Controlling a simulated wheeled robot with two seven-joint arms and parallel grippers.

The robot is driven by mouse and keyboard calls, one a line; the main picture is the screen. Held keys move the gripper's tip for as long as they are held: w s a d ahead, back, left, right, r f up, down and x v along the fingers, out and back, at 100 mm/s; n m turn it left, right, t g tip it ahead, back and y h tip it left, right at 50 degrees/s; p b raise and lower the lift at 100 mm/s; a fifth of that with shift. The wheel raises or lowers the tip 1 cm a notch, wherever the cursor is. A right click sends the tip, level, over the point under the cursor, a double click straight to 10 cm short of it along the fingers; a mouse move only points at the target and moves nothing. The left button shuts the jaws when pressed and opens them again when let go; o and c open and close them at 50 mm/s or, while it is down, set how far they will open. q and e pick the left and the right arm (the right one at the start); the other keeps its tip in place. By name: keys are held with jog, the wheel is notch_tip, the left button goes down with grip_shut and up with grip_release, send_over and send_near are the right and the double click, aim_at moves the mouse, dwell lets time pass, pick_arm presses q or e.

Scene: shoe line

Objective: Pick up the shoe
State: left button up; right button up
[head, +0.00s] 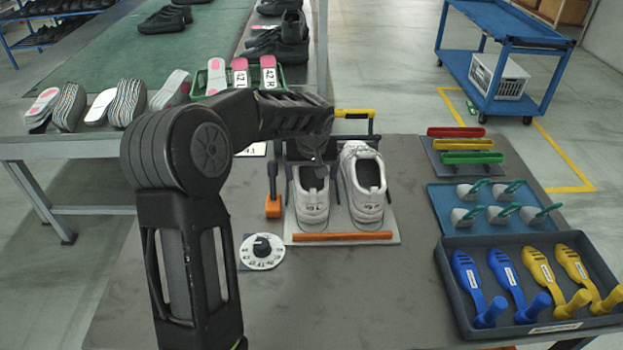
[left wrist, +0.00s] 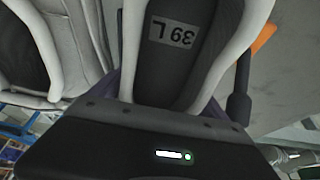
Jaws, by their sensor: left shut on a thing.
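A pair of light grey shoes stands on a pale fixture board (head: 300,238) in the head view. The left shoe (head: 312,205) is under my left gripper (head: 314,160), which reaches in from above and is shut on it. In the left wrist view this shoe (left wrist: 178,72) fills the middle, with a 39 L label on its dark insole. The right shoe (head: 364,192) stands close beside it and also shows in the left wrist view (left wrist: 78,45). The gripper hides part of the left shoe's opening. My right gripper is not in view.
An orange clamp (head: 273,207) stands close left of the shoes, an orange bar (head: 343,236) before them. A size dial (head: 262,251) lies nearer. On the right are a tray (head: 455,305) with blue and yellow shoe forms and a blue mat (head: 440,200). The table's front middle is clear.

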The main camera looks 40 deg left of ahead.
pick_arm(q)
jog(key=c, duration=0.4)
jog(key=shift+r, duration=0.15)
notch_tip(320, 180, up, 10)
jog(key=shift+f+p, duration=0.1)
jog(key=shift+p, duration=0.25)
dwell(0.5)
